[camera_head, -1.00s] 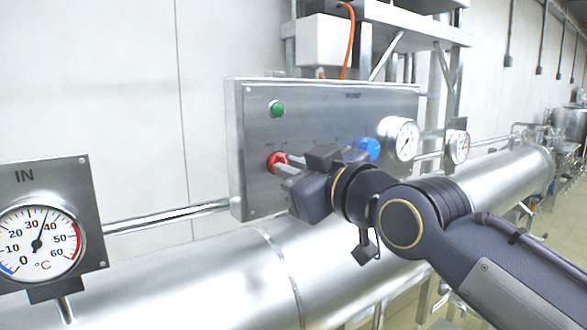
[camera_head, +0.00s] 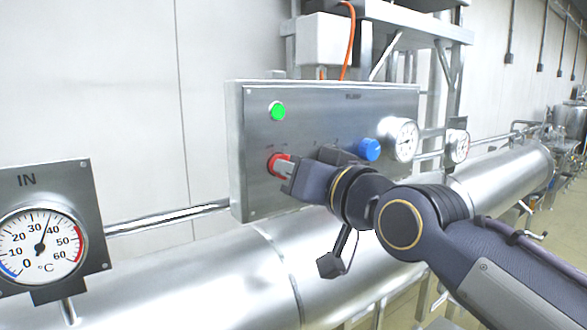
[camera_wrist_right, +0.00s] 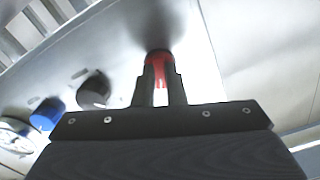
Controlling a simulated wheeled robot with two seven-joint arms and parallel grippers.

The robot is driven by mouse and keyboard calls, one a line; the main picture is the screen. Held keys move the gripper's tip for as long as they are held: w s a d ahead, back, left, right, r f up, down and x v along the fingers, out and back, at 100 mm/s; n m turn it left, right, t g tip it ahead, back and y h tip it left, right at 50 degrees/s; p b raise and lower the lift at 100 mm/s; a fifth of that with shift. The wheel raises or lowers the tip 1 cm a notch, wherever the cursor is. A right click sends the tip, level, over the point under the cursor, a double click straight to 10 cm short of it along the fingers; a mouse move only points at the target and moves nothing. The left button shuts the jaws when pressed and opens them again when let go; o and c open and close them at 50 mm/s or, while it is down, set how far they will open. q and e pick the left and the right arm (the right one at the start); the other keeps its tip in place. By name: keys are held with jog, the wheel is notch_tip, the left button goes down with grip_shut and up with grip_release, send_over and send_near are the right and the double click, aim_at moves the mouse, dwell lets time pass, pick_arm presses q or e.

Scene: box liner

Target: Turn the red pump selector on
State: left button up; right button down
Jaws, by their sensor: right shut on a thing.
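The red pump selector (camera_head: 277,162) is a round knob on the left part of the steel control panel (camera_head: 255,190). My right gripper (camera_head: 284,168) is shut on it, with the wrist just right of the knob. In the right wrist view the two fingers of my right gripper (camera_wrist_right: 161,85) stand on both sides of the red selector (camera_wrist_right: 159,66). A green lamp (camera_head: 278,111) above the selector is brightly lit. My left gripper is not in view.
A blue knob (camera_head: 370,149) and a white gauge (camera_head: 402,140) are on the panel's right side. A black knob (camera_wrist_right: 95,90) shows in the wrist view. A large steel pipe (camera_head: 200,280) runs below the panel. The thermometer plate (camera_head: 85,190) stands at left.

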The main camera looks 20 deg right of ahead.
jog(key=shift+m, duration=0.3)
jog(key=c, duration=1.5)
grip_release()
jog(key=shift+s, duration=0.1)
jog(key=b+v, duration=0.2)
jog(key=v, duration=0.5)
jog(key=shift+s+d+b, duration=0.15)
jog(key=shift+s+b, duration=0.15)
